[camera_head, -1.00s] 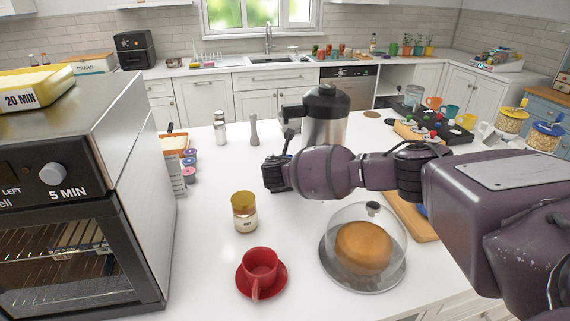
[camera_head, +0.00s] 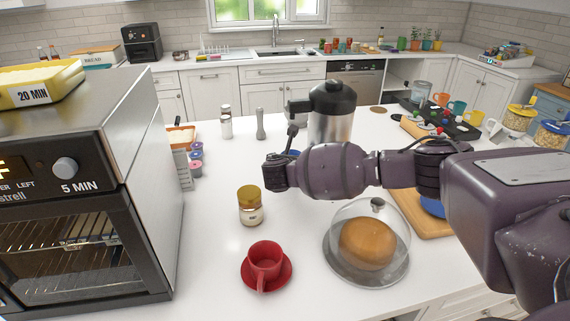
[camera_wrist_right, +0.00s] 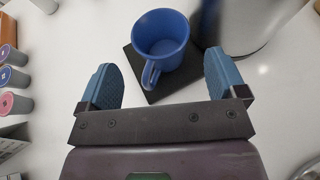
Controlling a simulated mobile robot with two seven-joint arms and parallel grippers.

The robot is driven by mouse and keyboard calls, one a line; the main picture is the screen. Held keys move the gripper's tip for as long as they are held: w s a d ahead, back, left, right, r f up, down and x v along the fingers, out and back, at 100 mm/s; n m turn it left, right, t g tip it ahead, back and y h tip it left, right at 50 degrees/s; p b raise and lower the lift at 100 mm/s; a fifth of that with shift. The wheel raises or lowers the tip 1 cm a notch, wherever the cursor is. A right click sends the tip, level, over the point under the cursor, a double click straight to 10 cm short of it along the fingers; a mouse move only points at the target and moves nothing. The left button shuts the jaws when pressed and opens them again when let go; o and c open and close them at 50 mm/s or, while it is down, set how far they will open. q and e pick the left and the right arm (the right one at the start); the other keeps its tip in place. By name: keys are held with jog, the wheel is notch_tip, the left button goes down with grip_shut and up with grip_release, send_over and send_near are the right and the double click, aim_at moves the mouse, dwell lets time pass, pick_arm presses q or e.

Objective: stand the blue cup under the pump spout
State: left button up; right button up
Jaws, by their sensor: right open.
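The blue cup (camera_wrist_right: 161,36) stands upright on a dark square mat (camera_wrist_right: 187,80) in the right wrist view, close beside the steel pump pot (camera_wrist_right: 243,22). Its handle points back toward my right gripper (camera_wrist_right: 159,64), which is open. The fingers are apart on either side of the handle, and the cup's body is just beyond the fingertips. In the head view the pump pot (camera_head: 332,112) stands behind my right gripper (camera_head: 277,172), its black spout pointing left. The gripper hides most of the cup there, so I cannot tell whether the cup is directly below the spout.
A gold-lidded jar (camera_head: 250,207) and a red cup (camera_head: 265,258) on a saucer stand in front. A glass-domed loaf (camera_head: 368,243) is at the front right. The toaster oven (camera_head: 80,200) fills the left. White counter is bare between them.

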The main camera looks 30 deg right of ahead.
jog(key=v, duration=0.6)
jog(key=shift+s, duration=0.2)
jog(key=shift+a+r, duration=0.1)
